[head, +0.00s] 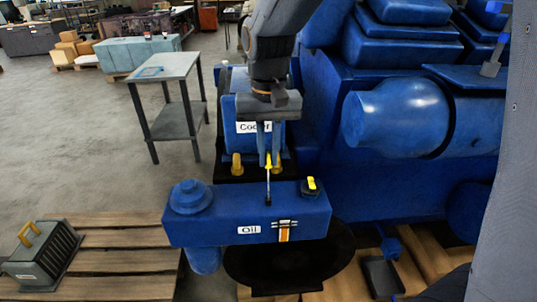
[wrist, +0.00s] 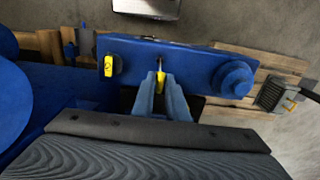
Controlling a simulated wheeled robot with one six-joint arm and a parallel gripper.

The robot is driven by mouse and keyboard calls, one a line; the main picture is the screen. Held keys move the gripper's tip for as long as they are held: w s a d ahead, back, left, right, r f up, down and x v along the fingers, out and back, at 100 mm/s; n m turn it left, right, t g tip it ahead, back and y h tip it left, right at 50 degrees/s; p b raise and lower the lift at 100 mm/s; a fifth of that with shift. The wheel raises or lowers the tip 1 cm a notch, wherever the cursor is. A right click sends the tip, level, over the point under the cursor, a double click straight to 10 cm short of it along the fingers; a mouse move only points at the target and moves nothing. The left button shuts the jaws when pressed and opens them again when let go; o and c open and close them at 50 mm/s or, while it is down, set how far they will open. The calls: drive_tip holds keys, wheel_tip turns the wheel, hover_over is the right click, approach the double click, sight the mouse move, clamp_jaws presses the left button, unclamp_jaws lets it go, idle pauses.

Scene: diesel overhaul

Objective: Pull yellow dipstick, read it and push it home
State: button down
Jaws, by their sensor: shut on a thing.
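The yellow dipstick (head: 268,163) stands upright over the blue block marked Oil (head: 205,238). A length of its thin pale rod shows between the yellow handle and a dark socket in the block's top. My gripper (head: 268,158) points down from above, shut on the yellow handle. In the wrist view the dipstick (wrist: 160,80) shows yellow between the tips of my gripper (wrist: 161,84), at the edge of the blue block (wrist: 190,62). The rod's lower end is hidden in the block.
A black-and-yellow cap (head: 311,186) sits on the block right of the dipstick. A round blue cap (head: 190,195) is at its left. A blue box marked Cooler (head: 244,108) stands behind. The large blue engine (head: 400,115) fills the right. A grey table (head: 165,68) stands back left.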

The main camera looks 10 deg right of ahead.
sight(268, 153)
drive_tip(key=c, duration=1.7)
unclamp_jaws()
drive_tip(key=shift+c, duration=0.2)
wheel_tip(268, 153, up, 8)
drive_tip(key=shift+f+b, duration=0.1)
drive_tip(key=shift+b, duration=1)
